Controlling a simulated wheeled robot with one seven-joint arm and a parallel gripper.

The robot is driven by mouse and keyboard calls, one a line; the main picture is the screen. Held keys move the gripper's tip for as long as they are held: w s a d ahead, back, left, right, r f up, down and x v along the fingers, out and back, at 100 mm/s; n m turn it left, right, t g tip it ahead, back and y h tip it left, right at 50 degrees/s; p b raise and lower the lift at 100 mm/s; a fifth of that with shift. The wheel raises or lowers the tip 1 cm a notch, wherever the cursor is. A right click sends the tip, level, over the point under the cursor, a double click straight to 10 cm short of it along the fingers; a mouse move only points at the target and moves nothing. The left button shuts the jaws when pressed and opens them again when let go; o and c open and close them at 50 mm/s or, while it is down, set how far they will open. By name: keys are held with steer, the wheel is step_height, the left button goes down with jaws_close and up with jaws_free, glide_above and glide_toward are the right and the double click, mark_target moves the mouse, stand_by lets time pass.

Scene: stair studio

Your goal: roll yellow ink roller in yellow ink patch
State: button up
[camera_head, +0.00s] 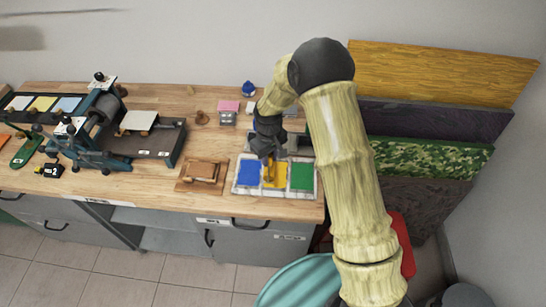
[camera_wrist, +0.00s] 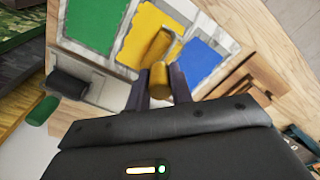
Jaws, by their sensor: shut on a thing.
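The yellow ink patch (camera_head: 275,176) lies on a pale ink slab (camera_head: 262,190), between a blue patch (camera_head: 248,173) and a green patch (camera_head: 301,176). My gripper (camera_head: 268,156) is above the yellow patch. In the wrist view, my gripper (camera_wrist: 160,88) is shut on the handle of the yellow ink roller (camera_wrist: 161,80). The roller's yellow head (camera_wrist: 155,48) is over the yellow patch (camera_wrist: 148,42). I cannot tell whether it touches the ink. In the head view my gripper partly hides the roller.
A wooden block on a board (camera_head: 203,174) lies left of the slab. A printing press (camera_head: 100,125) stands further left on the bench. A pink sponge or pad (camera_head: 229,106) sits behind. Large coloured panels (camera_head: 440,75) lean at the right.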

stand_by(0.3)
steer(key=shift+r+p, duration=2.35)
steer(key=shift+r, duration=1.15)
